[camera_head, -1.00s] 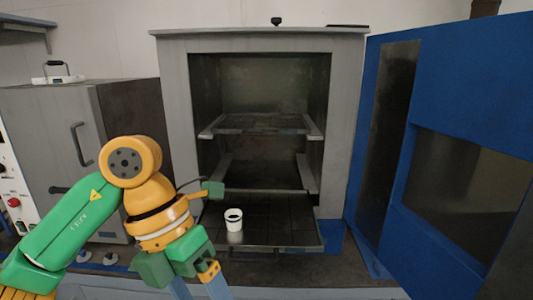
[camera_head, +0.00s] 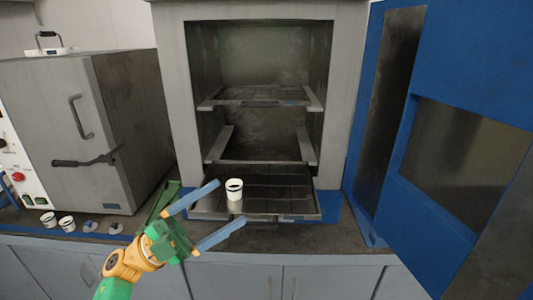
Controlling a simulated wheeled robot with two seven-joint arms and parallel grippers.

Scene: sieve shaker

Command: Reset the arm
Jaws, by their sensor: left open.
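My left arm comes in from the lower left. My left gripper (camera_head: 231,208) is open, its two blue fingers apart and pointing right over the counter's front edge. Nothing shows between the fingers. A white cup (camera_head: 234,189) with a dark band and dark inside stands upright on the pulled-out lower tray (camera_head: 290,205) of the open oven, just above the fingertips in the picture. I cannot tell whether the upper finger touches the tray. My right gripper is not in view.
The open oven (camera_head: 345,100) has an upper shelf (camera_head: 262,97) and a blue door (camera_head: 460,75) swung out to the right. A closed grey oven (camera_head: 45,110) stands left, with two more cups (camera_head: 48,219) and small lids (camera_head: 90,226) before it. The counter (camera_head: 300,237) is clear at front right.

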